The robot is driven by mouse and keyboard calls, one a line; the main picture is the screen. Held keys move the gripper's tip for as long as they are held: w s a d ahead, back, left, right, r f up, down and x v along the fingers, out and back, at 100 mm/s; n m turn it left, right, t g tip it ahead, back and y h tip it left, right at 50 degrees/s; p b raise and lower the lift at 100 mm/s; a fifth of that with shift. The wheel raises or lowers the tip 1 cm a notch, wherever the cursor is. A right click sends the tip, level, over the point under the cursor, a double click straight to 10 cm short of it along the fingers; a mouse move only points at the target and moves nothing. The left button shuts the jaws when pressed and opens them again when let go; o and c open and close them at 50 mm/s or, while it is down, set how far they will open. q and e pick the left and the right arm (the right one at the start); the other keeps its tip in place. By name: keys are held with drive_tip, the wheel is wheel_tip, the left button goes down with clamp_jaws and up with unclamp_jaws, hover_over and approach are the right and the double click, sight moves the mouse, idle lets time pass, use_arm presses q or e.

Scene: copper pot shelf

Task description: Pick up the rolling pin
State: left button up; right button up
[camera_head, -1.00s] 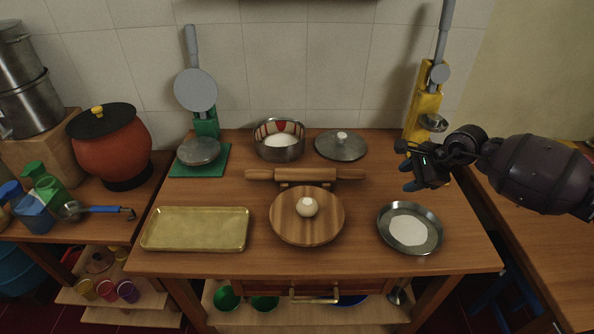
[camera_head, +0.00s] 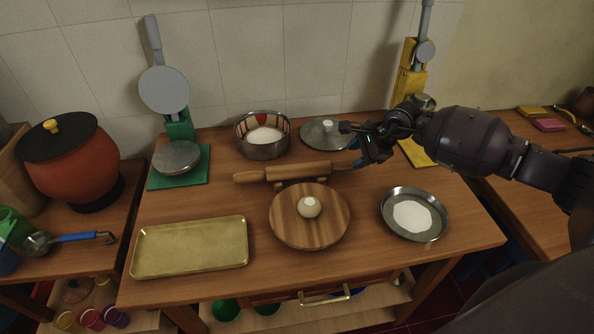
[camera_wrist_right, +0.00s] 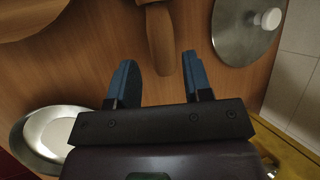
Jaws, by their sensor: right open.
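The wooden rolling pin (camera_head: 298,172) lies across a small wooden rest behind the round wooden board (camera_head: 290,228) on the table. My right gripper (camera_head: 362,160) is at the right end of the pin in the head view. In the right wrist view the open fingers (camera_wrist_right: 158,82) point at the pin's handle (camera_wrist_right: 162,42), whose end lies between the fingertips or just ahead of them; I cannot tell whether they touch. My left gripper is not in view.
A metal plate of white powder (camera_head: 437,222) is at the right. A dough ball (camera_head: 309,207) sits on the board. A brass tray (camera_head: 190,268) is front left, a steel pot (camera_head: 263,150) behind the pin.

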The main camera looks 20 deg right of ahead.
sight(344, 163)
drive_tip(key=shift+x, duration=3.35)
drive_tip(key=shift+a, duration=0.15)
drive_tip(key=shift+r, duration=0.1)
drive_tip(key=c, duration=0.7)
